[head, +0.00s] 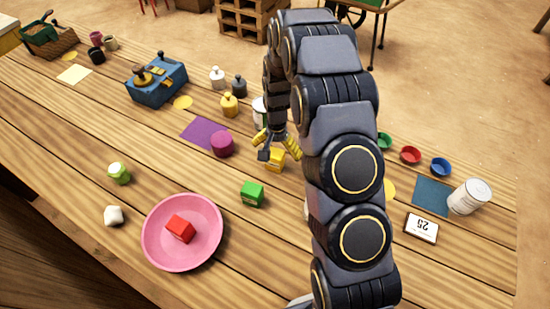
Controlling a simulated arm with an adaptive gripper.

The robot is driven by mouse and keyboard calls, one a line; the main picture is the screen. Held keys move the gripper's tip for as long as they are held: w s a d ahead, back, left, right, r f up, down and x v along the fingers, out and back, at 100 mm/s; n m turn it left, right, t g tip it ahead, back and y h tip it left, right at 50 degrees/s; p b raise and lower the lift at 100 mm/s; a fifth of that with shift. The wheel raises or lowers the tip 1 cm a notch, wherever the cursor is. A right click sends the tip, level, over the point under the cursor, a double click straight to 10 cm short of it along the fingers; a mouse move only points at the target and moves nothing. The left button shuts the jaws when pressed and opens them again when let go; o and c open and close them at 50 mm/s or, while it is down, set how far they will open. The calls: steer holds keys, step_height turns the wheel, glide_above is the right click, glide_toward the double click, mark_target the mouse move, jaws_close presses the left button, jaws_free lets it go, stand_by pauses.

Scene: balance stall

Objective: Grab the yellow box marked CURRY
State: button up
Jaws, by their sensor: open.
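A yellow box (276,161) stands on the wooden table near the middle of the head view. My gripper (275,146) is just above it, with its yellow-tipped fingers pointing down. The jaws are open, and the fingers cover part of the box's top and upper side. Any lettering on the yellow box is too small to read. I cannot tell whether the fingers touch the box.
A purple cylinder (222,144) stands left of the gripper. A green box (252,194) is in front, and a pink plate (160,257) holds a red box (180,229). Bare boards lie between the green box and the plate.

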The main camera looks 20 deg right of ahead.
mark_target(275, 153)
steer(key=f, duration=0.3)
steer(key=shift+a+f, duration=0.2)
steer(key=shift+f, duration=0.1)
steer(key=c, duration=1.2)
steer(key=shift+o, duration=0.2)
steer(key=shift+r, duration=0.1)
